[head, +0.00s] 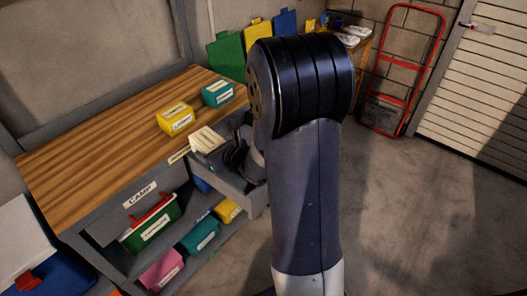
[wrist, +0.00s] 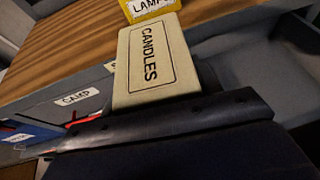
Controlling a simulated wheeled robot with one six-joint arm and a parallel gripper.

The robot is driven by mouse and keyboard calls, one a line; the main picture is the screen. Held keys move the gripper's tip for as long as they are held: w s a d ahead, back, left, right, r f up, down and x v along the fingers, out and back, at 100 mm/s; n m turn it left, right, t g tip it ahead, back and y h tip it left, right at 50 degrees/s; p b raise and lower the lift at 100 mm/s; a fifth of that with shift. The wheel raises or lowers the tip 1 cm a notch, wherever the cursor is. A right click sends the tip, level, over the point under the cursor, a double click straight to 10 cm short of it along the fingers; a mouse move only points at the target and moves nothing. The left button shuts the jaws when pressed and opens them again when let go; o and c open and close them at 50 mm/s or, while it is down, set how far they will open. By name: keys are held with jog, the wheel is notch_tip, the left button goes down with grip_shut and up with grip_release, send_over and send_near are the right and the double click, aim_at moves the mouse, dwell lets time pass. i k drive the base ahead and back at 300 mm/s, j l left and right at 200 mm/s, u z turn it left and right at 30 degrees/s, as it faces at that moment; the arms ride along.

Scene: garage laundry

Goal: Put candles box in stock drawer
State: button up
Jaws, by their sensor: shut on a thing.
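The cream candles box (head: 207,139) is held near the bench's front edge, by the open drawer. In the wrist view the candles box (wrist: 150,62) shows its CANDLES label, with its near end at my gripper. My gripper (head: 226,152) is shut on the box; my arm partly hides it in the head view. In the wrist view my gripper (wrist: 165,112) is a dark bar across the box's near end. A grey drawer (head: 232,187) is pulled out below; its inside is partly hidden. The wrist view also shows the drawer (wrist: 245,55), right of the box. Its label is mostly hidden.
A yellow box labelled LAMPS (wrist: 150,8) and a teal box (head: 218,93) stand on the wooden bench top (head: 100,130). A closed CAMP drawer (head: 140,195) is at the left. A shelf below holds several coloured boxes. Floor (head: 400,220) is clear at right.

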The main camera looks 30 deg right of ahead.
aim_at(240, 179)
jog(key=i+l+z, duration=0.1)
jog(key=l+z, duration=0.15)
jog(key=z, duration=0.25)
jog(key=i+l+z, duration=0.15)
jog(key=z, duration=0.35)
jog(key=i+l+z, duration=0.2)
jog(key=z, duration=0.3)
jog(key=i+l+z, duration=0.25)
jog(key=i+z, duration=0.2)
jog(key=i, duration=0.25)
jog(key=i+u, duration=0.2)
jog(key=u, duration=0.25)
jog(key=i+l+u, duration=0.15)
jog(key=u, duration=0.25)
jog(key=i+l+u, duration=0.15)
jog(key=u, duration=0.3)
jog(key=i+l+u, duration=0.15)
jog(key=u, duration=0.35)
jog(key=i+l+u, duration=0.15)
jog(key=u, duration=0.3)
jog(key=l+u, duration=0.25)
jog(key=u, duration=0.25)
jog(key=j, duration=0.3)
jog(key=i+j+u, duration=0.15)
jog(key=j, duration=0.2)
